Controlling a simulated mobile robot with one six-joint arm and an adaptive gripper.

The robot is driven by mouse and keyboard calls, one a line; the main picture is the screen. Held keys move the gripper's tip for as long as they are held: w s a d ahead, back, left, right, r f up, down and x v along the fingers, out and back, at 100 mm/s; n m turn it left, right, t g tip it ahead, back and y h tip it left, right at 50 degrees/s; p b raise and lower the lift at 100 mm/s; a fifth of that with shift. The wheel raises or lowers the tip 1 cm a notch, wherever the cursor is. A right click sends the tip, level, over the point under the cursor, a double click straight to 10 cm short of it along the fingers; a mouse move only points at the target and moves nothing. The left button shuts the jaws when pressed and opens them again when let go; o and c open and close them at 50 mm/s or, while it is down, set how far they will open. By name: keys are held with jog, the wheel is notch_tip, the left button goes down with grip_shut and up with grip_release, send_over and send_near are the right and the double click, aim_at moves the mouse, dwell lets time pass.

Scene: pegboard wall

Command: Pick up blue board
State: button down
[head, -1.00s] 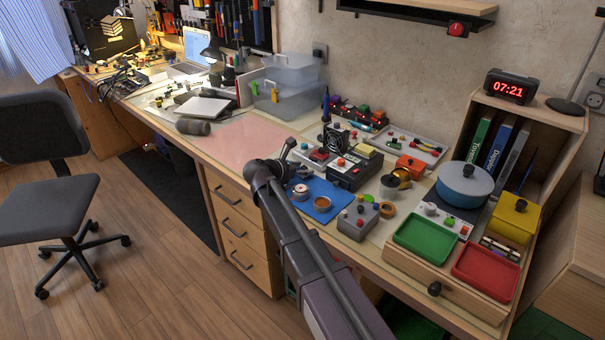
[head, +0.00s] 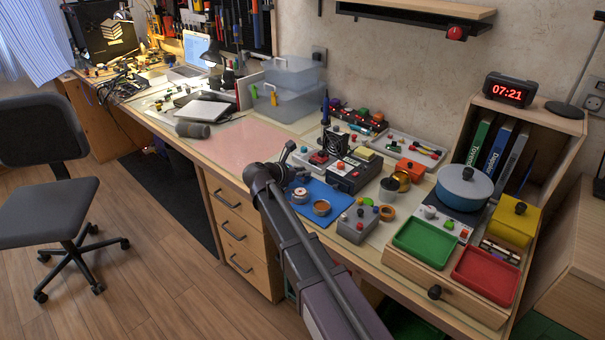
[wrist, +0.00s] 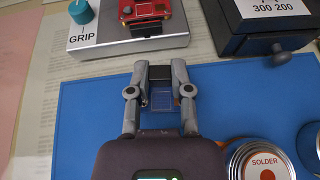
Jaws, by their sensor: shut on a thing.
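A small blue board (wrist: 162,98) with a darker, patterned face shows between the two grey fingers of my gripper (wrist: 160,72) in the wrist view. My gripper is shut on it, over a larger plain blue mat (wrist: 95,115). A dark block also shows between the fingertips. I cannot tell how high the board is above the mat. In the head view my gripper (head: 285,153) is at the back left of the blue mat (head: 325,190); the small board cannot be made out there.
A solder tin (wrist: 262,160) stands right of my gripper on the mat. A grey device marked GRIP (wrist: 125,35) and a black box (wrist: 265,30) stand beyond the mat. Green (head: 424,240) and red (head: 488,272) trays lie to the right. A pink mat (head: 245,146) is clear to the left.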

jog(key=shift+r, duration=0.15)
notch_tip(320, 180, up, 4)
jog(key=p, duration=0.4)
jog(key=s+a, duration=0.1)
jog(key=s, duration=0.4)
jog(key=s+a, duration=0.1)
jog(key=s, duration=0.4)
jog(key=s+a+p, duration=0.1)
jog(key=s+a, duration=0.1)
jog(key=s, duration=0.3)
jog(key=shift+s+r, duration=0.25)
jog(key=shift+r, duration=0.05)
jog(key=shift+s, duration=0.15)
